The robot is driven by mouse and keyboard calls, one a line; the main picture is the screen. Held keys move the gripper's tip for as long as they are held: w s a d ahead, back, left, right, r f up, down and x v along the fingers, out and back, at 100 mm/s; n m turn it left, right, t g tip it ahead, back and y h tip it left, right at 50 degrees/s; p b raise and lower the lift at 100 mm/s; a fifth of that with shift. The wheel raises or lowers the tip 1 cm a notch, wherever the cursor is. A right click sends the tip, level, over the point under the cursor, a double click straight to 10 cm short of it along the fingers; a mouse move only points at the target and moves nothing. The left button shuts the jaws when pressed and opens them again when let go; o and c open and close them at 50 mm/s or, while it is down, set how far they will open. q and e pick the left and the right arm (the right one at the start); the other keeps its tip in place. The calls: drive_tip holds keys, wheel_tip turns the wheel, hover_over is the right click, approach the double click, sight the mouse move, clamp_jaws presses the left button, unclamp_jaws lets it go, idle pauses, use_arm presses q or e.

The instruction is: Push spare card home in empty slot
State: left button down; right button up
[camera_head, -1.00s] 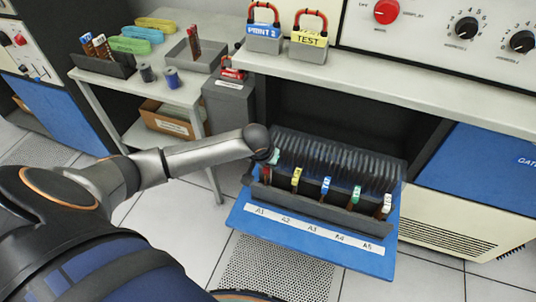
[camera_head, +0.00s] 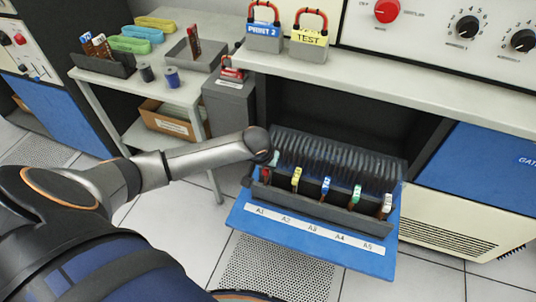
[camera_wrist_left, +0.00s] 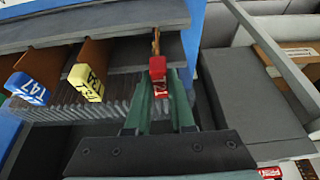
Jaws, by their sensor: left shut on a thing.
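The card with the red tab (camera_head: 265,174) stands at the A1 end of the card rack (camera_head: 340,212). In the left wrist view its red tab (camera_wrist_left: 158,68) sits between the green fingers of my left gripper (camera_wrist_left: 160,100), which is shut on it. The card's lower part goes down at the rack's front wall; how deep it sits is hidden. In the head view the left gripper (camera_head: 273,160) is largely hidden behind its own wrist. Cards with yellow (camera_head: 297,178), blue (camera_head: 326,185), green (camera_head: 357,193) and white (camera_head: 387,203) tabs stand along A2 to A5. My right gripper is out of view.
The rack stands on a blue drawer front (camera_head: 310,240) below the console shelf (camera_head: 400,90). A grey cabinet (camera_head: 228,110) stands close to the left of the rack. A side table (camera_head: 185,95) with trays and spools is further left. The floor in front is clear.

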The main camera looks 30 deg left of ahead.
use_arm(q)
drive_tip(key=shift+f, duration=0.1)
drive_tip(key=c, duration=0.7)
unclamp_jaws()
drive_tip(key=p+v, duration=0.2)
drive_tip(key=v, duration=1)
drive_tip(key=shift+r+p, duration=0.25)
drive_tip(key=shift+p, duration=0.05)
drive_tip(key=shift+s, duration=0.1)
drive_tip(key=s+d+f+m+t+h+p, duration=0.1)
drive_tip(key=s+d+f+m+h, duration=0.15)
drive_tip(key=d+f, duration=0.2)
drive_tip(key=s+d+f+m+t+h+p, duration=0.1)
drive_tip(key=s+d+f+h, duration=0.15)
drive_tip(key=d, duration=0.35)
drive_tip(key=s+f+m+t+y+p, duration=0.1)
drive_tip(key=s+f+t, duration=0.2)
drive_tip(key=s, duration=0.7)
drive_tip(key=shift+d+f, duration=0.25)
drive_tip(key=shift+d, duration=0.25)
